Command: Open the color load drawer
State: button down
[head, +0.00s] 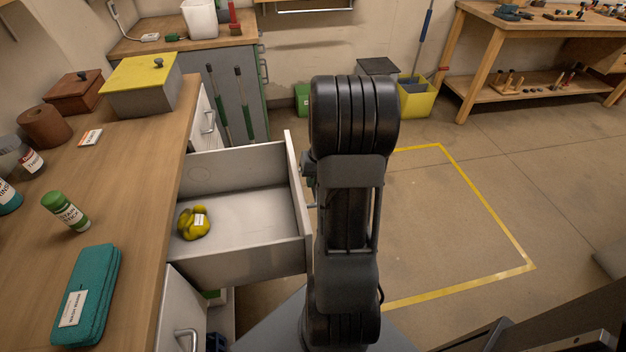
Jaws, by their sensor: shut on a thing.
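A grey drawer (241,262) is pulled well out of the wooden-topped counter on the left in the head view. A yellow crumpled item with a white label (194,222) lies inside it on the left. My gripper (310,188) is at the outer face of the drawer front, mostly hidden behind my black arm. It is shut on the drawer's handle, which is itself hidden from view. No label naming the drawer is visible.
Other cabinet handles show above (209,121) and below (187,339) the drawer. Open floor marked with yellow tape (487,206) lies right.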

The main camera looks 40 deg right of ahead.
jog(key=c, duration=1.1)
grip_release()
jog(key=r, duration=0.4)
jog(key=s+d+r+p, duration=0.1)
jog(key=r, duration=0.4)
jog(key=d+r+p, duration=0.1)
jog(key=r, duration=0.3)
jog(key=shift+s+d+r, duration=0.15)
jog(key=shift+d+r, duration=0.05)
jog(key=shift+r, duration=0.1)
jog(key=s+a+r+n+t+p, duration=0.1)
jog(key=s+a+r+n+p, duration=0.1)
jog(key=a, duration=0.6)
jog(key=s+a+r+n+h+p, duration=0.1)
jog(key=a+r+p, duration=0.3)
jog(key=a, duration=0.4)
jog(key=s+a+r+n+t+h+p, duration=0.1)
jog(key=s+a+r+n+p, duration=0.2)
jog(key=a+r, duration=0.2)
jog(key=shift+a+r+t, duration=0.2)
jog(key=shift+a+t, duration=0.1)
jog(key=shift+a, duration=1.5)
